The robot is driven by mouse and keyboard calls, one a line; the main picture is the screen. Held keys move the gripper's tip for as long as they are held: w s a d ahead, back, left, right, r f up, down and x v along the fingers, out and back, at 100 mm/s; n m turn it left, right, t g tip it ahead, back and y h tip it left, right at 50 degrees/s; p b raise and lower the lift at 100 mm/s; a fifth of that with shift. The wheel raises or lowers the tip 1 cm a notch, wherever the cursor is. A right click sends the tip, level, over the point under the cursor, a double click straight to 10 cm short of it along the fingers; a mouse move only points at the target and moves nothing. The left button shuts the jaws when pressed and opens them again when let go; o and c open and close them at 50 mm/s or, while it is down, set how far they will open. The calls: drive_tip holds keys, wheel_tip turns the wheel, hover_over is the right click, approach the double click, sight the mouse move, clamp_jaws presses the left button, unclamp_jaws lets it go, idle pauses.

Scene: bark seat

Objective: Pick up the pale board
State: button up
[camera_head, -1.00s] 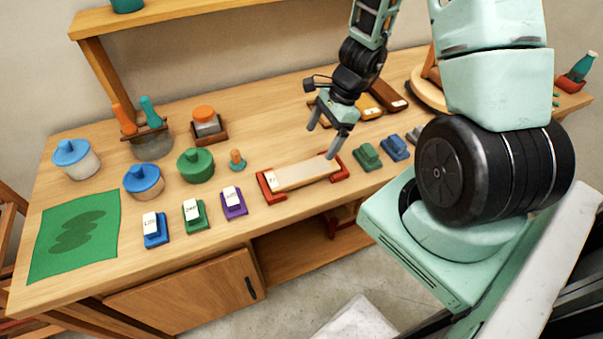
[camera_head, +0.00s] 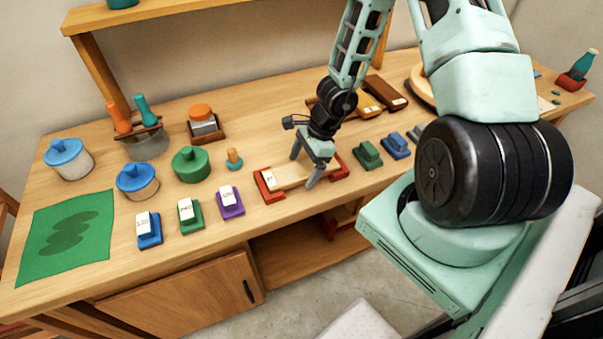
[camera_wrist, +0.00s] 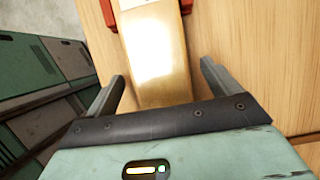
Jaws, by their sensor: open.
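The pale board (camera_head: 290,175) lies across a red holder (camera_head: 264,187) with raised ends, near the front edge of the workbench. A white label sits at its left end. My gripper (camera_head: 303,170) is open above the right part of the board and hides some of it. In the wrist view the board (camera_wrist: 154,75) runs between the two spread fingers (camera_wrist: 160,82), with a gap on each side. Part of the red holder shows at the far end of the board in that view.
Green, purple and blue labelled blocks stand left of the holder, the purple one (camera_head: 230,202) nearest. A dark green block (camera_head: 367,155) stands close on the right. A green-lidded pot (camera_head: 191,164) and a small orange-topped peg (camera_head: 234,158) stand behind. The bench's left front has a green mat (camera_head: 65,240).

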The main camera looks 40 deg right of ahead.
drive_tip(key=c, duration=1.2)
drive_tip(key=shift+r, duration=0.1)
